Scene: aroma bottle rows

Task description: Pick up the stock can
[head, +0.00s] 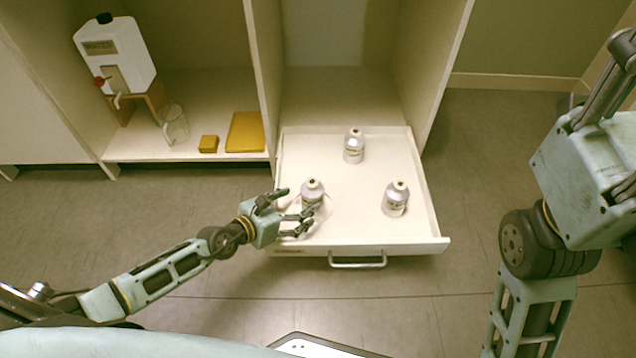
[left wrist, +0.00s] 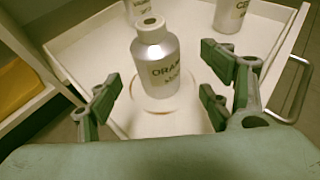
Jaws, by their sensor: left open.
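Three silvery cans with narrow necks stand upright in an open white drawer. The front-left can (head: 313,190) is closest to my left gripper (head: 298,212). In the left wrist view this can (left wrist: 157,75) has a label starting "ORAN" and stands on a pale ring on the drawer floor. My left gripper (left wrist: 160,88) is open and empty, its fingers spread on either side just short of the can. The back can (head: 354,146) and the right can (head: 395,199) stand apart from it. My right arm shows at the right, but its fingers are out of the picture.
The drawer (head: 420,228) has low walls and a front handle (head: 357,262). On the shelf to the left are a white jug with a red tap (head: 115,55), a glass beaker (head: 175,124), a yellow block (head: 208,144) and a yellow board (head: 246,132). The drawer's middle is clear.

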